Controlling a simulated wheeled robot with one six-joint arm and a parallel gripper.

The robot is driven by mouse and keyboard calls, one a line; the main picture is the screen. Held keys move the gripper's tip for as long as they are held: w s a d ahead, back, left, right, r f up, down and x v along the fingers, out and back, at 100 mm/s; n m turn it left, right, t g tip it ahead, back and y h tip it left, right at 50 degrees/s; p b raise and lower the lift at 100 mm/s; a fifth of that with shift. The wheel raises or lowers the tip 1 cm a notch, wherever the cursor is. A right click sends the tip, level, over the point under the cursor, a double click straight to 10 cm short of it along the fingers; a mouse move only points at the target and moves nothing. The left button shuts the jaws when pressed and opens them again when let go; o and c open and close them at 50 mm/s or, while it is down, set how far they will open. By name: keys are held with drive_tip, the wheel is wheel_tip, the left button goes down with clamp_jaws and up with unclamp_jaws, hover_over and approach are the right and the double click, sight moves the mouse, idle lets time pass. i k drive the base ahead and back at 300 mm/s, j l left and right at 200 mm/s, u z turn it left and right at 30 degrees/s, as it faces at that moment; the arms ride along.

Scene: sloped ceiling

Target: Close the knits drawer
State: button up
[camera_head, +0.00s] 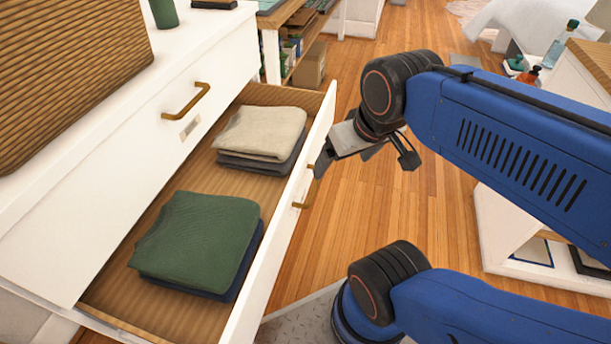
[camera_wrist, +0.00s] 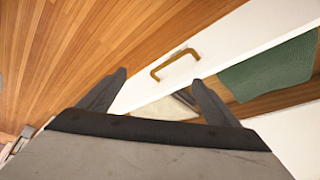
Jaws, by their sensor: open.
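The drawer (camera_head: 268,251) is pulled out from a white dresser, its white front panel standing toward my arm. In it lie a green knit (camera_head: 200,234) on a dark one, and a beige knit (camera_head: 262,131) on grey ones. A brass handle (camera_head: 302,201) is on the drawer front. My gripper (camera_head: 362,160) is outside the drawer, close to its front panel. In the wrist view the handle (camera_wrist: 175,64) lies ahead of my open, empty fingers (camera_wrist: 158,92), apart from them. I cannot tell whether a finger touches the panel.
The closed upper drawer (camera_head: 150,150) has a brass handle and a label plate. A woven basket (camera_head: 65,70) stands on the dresser top. Wooden floor (camera_head: 345,225) is clear beyond the drawer front. A white unit (camera_head: 515,235) stands at the right, behind my arm.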

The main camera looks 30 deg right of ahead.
sight(117, 295)
drive_tip(key=z, duration=0.15)
drive_tip(key=k+l, duration=0.15)
drive_tip(key=k, duration=0.35)
drive_tip(key=k+l, duration=0.15)
drive_tip(key=k, duration=0.35)
